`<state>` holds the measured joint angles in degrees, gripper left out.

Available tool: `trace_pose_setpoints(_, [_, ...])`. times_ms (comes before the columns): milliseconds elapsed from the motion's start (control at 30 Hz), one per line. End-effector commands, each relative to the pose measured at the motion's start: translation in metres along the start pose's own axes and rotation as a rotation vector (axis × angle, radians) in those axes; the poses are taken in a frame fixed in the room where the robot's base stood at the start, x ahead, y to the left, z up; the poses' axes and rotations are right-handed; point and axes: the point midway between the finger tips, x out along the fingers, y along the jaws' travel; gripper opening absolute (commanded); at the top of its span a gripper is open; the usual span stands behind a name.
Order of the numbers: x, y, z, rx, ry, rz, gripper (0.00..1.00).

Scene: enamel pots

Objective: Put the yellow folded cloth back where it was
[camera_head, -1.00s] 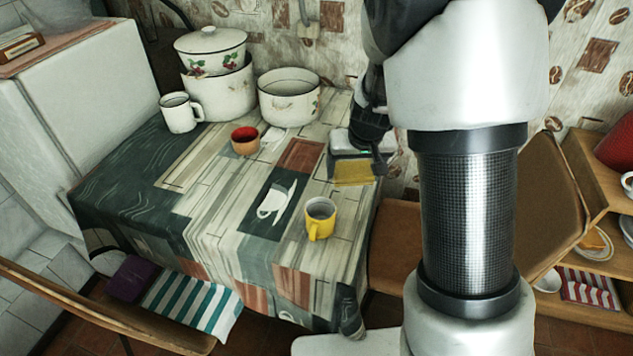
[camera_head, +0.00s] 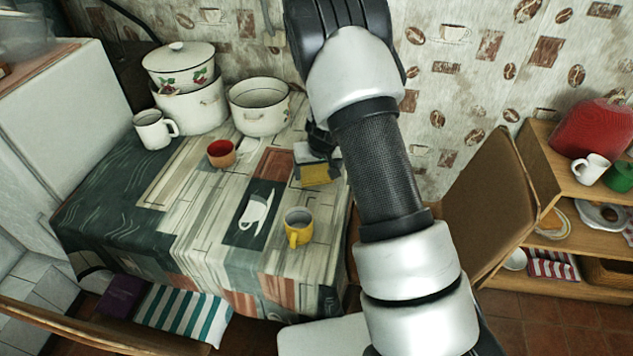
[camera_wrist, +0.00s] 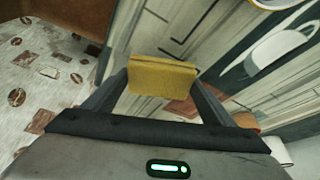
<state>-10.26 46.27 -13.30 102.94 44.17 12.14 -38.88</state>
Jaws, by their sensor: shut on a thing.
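The yellow folded cloth (camera_head: 316,174) is at the right side of the table, by the wall edge. In the wrist view the cloth (camera_wrist: 162,77) sits between the fingertips of my gripper (camera_wrist: 158,82), which is shut on it. My gripper (camera_head: 318,166) also shows in the head view, low over the table's right back part, partly hidden by its own arm. Whether the cloth touches the tabletop is hard to tell.
The patterned table (camera_head: 190,225) holds a yellow mug (camera_head: 298,228), a red bowl (camera_head: 221,153), a white mug (camera_head: 154,130), an open pot (camera_head: 260,106) and a lidded pot (camera_head: 182,72). A chair back (camera_head: 487,205) and a shelf (camera_head: 560,180) stand at the right.

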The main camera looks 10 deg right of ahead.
Motion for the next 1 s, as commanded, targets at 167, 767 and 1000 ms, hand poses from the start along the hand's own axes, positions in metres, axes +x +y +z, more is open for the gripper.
trace_pose_setpoints(167, [0.016,0.0,0.007,0.0,-0.002,0.0,0.59])
trace_pose_setpoints(767, [0.04,-0.001,0.017,0.0,0.0,0.0,0.81])
trace_pose_setpoints(1000, [0.039,-0.001,0.017,0.0,-0.001,0.0,0.96])
